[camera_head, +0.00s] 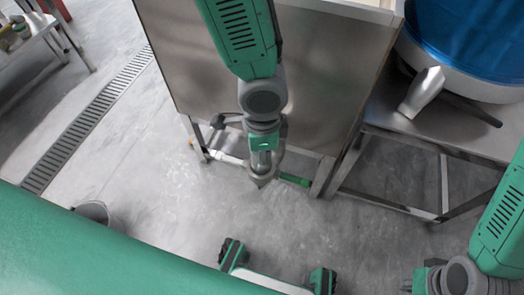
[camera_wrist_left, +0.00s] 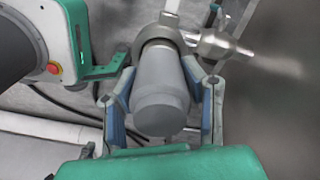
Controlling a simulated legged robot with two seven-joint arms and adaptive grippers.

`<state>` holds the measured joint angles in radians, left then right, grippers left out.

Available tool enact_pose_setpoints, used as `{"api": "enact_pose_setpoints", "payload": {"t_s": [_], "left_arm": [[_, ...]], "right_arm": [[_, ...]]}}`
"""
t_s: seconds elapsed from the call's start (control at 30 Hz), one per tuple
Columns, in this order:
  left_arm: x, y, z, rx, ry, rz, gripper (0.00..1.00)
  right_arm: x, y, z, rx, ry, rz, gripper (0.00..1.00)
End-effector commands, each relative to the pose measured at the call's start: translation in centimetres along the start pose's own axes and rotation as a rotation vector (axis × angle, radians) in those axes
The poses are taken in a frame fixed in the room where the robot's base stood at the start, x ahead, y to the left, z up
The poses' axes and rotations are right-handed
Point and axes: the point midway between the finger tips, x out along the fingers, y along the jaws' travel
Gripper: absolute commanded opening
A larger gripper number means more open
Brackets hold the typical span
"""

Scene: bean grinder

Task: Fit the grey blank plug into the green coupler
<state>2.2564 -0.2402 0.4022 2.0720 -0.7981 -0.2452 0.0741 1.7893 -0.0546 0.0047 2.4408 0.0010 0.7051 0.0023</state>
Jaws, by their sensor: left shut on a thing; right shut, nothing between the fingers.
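In the left wrist view my left gripper (camera_wrist_left: 160,78) is shut on a grey cylindrical piece, the blank plug (camera_wrist_left: 158,100), with a finger on each side of it. In the head view the left arm comes down over the centre, and its wrist and gripper (camera_head: 262,166) hide most of the plug. A short green piece, apparently the coupler (camera_head: 294,180), shows just right of that gripper, low by the steel frame. Whether plug and coupler touch cannot be told. My right gripper (camera_head: 418,281), shut and empty, is low at the right, partly cut off by the frame edge.
A steel-sided unit (camera_head: 180,65) stands close behind the left arm. A white pipe (camera_head: 226,158) runs low beside it. A steel table (camera_head: 425,135) with a blue-topped vessel (camera_head: 475,35) is at the right. A steel fitting (camera_wrist_left: 218,45) is beyond the plug.

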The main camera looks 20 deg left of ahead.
Motion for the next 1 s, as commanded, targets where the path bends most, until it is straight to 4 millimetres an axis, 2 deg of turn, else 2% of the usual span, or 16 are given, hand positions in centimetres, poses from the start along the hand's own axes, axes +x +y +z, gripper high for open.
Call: {"api": "enact_pose_setpoints", "payload": {"t_s": [0.53, 0.57, 0.6, 0.63, 1.0], "left_arm": [[1.4, -0.1, 0.0, 0.001, 0.0, -0.002, 0.0], [1.3, -0.1, 0.0, 0.001, 0.0, -0.002, 0.44], [1.3, -0.1, 0.0, 0.001, 0.0, -0.002, 0.58], [1.3, -0.1, 0.0, 0.001, 0.0, -0.001, 0.61], [0.9, -0.1, 0.0, 0.0, 0.001, -0.001, 0.61]], "right_arm": [[0.8, 0.0, 0.0, 0.0, 0.0, 0.0, 0.0], [0.8, 0.0, 0.0, 0.0, 0.0, 0.0, 0.0], [0.7, 0.0, 0.0, 0.0, 0.0, 0.0, 0.0], [0.7, 0.0, 0.0, 0.0, 0.0, 0.0, 0.0], [0.7, 0.0, 0.2, 0.0, 0.002, 0.0, 0.0]]}}
